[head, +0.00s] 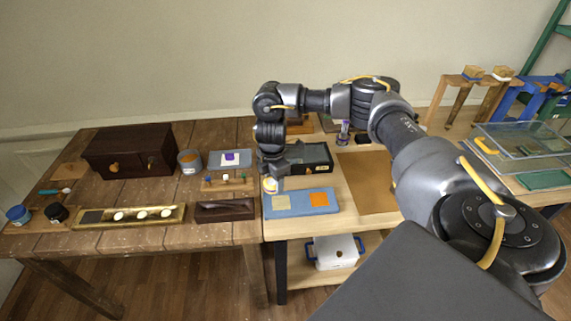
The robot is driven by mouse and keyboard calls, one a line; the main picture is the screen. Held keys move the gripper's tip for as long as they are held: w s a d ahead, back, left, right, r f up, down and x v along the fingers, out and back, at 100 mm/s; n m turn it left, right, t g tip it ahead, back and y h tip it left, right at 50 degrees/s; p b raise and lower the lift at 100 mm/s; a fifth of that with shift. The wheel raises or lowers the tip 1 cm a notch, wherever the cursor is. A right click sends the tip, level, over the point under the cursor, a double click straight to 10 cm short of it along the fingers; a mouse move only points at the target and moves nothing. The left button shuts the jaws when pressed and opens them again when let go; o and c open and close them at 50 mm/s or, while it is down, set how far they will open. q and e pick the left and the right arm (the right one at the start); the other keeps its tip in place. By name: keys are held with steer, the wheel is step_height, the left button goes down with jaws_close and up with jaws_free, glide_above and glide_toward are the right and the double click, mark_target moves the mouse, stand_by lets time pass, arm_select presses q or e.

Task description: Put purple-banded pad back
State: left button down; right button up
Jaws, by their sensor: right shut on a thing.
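My right gripper (272,176) points down over the left end of a blue mat (290,207) on the right, lighter table. It is shut on a small white-and-yellow thing (270,186), partly hidden by the fingers; I cannot tell if it touches the mat. A white pad with a purple patch (230,158) lies on a grey-blue tray (214,163) on the left, darker table, left of my gripper. A small purple-banded upright thing (344,128) stands behind my right arm. My left gripper is not in view.
The left table holds a dark wooden chest (130,150), a gilt tray (92,224) with white discs, a dark box (225,210), a peg rack (229,186) and a grey cup (190,161). A black tray (318,160) stands behind the mat. A brown board (368,183) is bare.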

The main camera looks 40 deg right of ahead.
steer(key=s+a+r+m, duration=0.4)
steer(key=a+r+m, duration=0.1)
steer(key=a, duration=0.2)
steer(key=s+a+r+m+b, duration=0.1)
steer(key=s+a+r+m, duration=0.3)
steer(key=a, duration=0.4)
steer(key=shift+s+r+m, duration=0.15)
steer(key=shift+r+m, duration=0.35)
steer(key=shift+m, duration=0.6)
